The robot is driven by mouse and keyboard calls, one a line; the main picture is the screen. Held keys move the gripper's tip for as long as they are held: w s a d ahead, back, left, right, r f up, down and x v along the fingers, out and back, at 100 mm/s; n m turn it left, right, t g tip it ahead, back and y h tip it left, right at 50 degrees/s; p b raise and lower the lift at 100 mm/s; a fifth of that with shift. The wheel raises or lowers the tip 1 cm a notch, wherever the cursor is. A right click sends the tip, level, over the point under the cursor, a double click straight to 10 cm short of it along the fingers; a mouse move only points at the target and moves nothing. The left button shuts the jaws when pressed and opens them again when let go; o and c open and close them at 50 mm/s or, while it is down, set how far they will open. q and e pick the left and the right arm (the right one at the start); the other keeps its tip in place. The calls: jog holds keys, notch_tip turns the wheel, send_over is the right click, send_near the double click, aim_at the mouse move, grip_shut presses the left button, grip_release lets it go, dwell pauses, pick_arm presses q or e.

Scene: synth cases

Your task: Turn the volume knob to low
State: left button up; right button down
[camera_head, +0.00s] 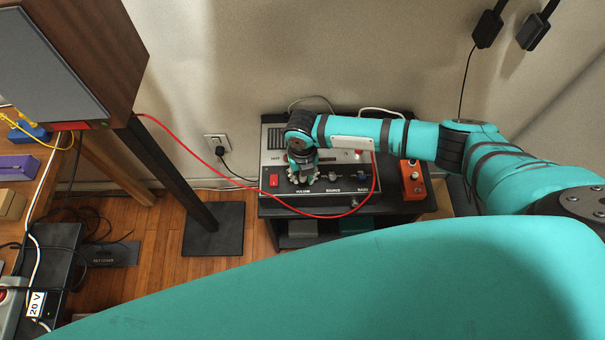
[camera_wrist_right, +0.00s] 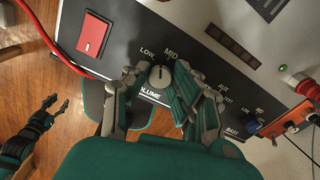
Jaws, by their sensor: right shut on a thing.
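The volume knob (camera_wrist_right: 159,76) is a small round grey knob with a white mark on the dark panel of the amplifier (camera_head: 355,190). In the right wrist view its mark points up, roughly between the LOW and MID labels; the exact setting is hard to tell. My right gripper (camera_head: 303,178) reaches down to the panel above the word VOLUME and hides the knob in the head view. In the right wrist view its fingers (camera_wrist_right: 157,84) stand on both sides of the knob, shut on it. My left gripper (camera_wrist_right: 52,103) hangs over the wood floor, fingers apart and empty.
A red switch (camera_wrist_right: 94,35) sits left of the knob; source and bass controls lie to the right. A red cable (camera_head: 200,160) loops across the amplifier's front. An orange box (camera_head: 412,180) stands right of it. A speaker (camera_head: 75,55) on a stand is at left.

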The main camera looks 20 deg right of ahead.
jog(key=n+b, duration=0.1)
jog(key=n, duration=0.5)
dwell(0.6)
jog(key=c, duration=1.1)
grip_release()
notch_tip(320, 180, up, 12)
